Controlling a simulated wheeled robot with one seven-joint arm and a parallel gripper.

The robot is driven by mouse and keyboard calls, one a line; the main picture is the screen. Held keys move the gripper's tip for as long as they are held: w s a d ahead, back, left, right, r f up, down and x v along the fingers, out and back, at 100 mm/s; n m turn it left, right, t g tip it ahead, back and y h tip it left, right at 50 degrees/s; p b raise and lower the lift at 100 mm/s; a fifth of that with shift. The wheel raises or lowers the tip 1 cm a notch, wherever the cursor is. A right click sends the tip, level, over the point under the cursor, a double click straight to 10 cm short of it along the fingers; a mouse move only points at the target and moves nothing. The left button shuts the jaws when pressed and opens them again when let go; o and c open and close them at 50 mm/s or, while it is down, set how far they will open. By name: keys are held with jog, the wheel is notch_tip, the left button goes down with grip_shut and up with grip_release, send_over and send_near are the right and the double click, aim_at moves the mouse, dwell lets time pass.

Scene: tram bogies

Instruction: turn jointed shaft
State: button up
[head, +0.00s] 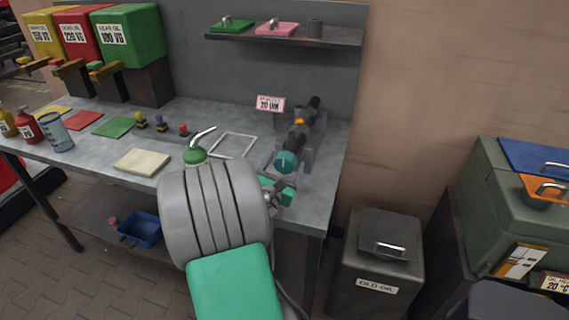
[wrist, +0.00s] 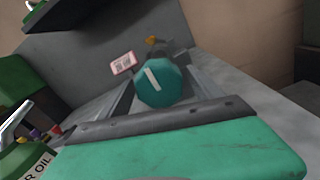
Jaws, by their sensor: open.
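The jointed shaft (head: 301,131) lies in a grey stand (head: 310,150) at the right end of the bench. It has a dark body, an orange part along it and a teal round end (head: 286,162) facing me. In the wrist view the teal end (wrist: 158,88) shows a white line, near upright with its top leaning left. My gripper (head: 281,188) is open and empty, just in front of the teal end and apart from it. My arm hides part of the bench, and the gripper's fingers are hard to make out.
A green oil can (head: 195,156) with a bent spout stands left of my gripper. An empty pale frame (head: 232,146) lies beside the stand. A price-like sign (head: 270,104) stands behind. A shelf (head: 285,37) hangs above. An old-oil bin (head: 380,255) stands right of the bench.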

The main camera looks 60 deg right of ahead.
jog(key=c, duration=1.4)
